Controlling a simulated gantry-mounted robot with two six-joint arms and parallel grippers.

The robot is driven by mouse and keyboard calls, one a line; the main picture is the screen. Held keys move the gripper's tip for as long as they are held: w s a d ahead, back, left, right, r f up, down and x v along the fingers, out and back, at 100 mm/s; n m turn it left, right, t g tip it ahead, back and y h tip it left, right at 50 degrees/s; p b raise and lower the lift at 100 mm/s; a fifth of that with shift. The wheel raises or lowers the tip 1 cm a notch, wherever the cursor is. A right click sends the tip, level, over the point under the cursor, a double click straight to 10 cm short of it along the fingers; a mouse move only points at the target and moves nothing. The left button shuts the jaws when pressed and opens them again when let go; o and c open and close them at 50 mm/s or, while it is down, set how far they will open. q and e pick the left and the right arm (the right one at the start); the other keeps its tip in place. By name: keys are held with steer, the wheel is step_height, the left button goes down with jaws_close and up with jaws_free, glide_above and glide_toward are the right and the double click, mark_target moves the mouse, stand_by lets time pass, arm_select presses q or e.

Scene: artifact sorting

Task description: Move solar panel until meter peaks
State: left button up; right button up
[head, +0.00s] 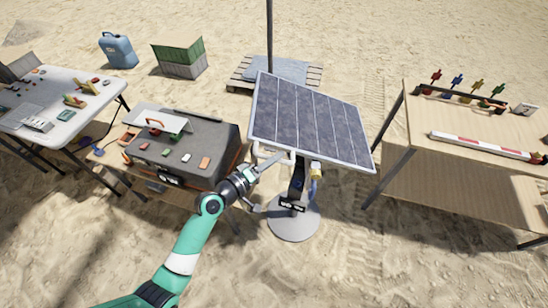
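The solar panel (312,122) is a tilted dark blue-grey panel with a pale frame, in the middle of the head view. It stands on a post with a round grey base (294,226). A pale handle (270,152) sits at its lower left edge. A small dark box with a display (292,206), perhaps the meter, is low on the post; its reading is too small to tell. My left gripper (274,182) is just below the handle, left of the post, with its fingers spread apart. I cannot tell whether a finger touches the handle. My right gripper is out of view.
A dark case (190,150) with small items on top stands left of the panel. A white table (62,92) is at far left, a wooden table (440,112) with a striped bar at right. A pallet (240,78) lies behind. Sand is open in front.

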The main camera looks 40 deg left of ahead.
arm_select(q)
steer(key=o, duration=0.4)
steer(key=shift+c, duration=0.2)
steer(key=s+r, duration=0.1)
steer(key=s, duration=1)
steer(key=shift+s+a+r+p, duration=0.2)
steer(key=shift+s+p, duration=0.1)
steer(key=shift+p, duration=0.1)
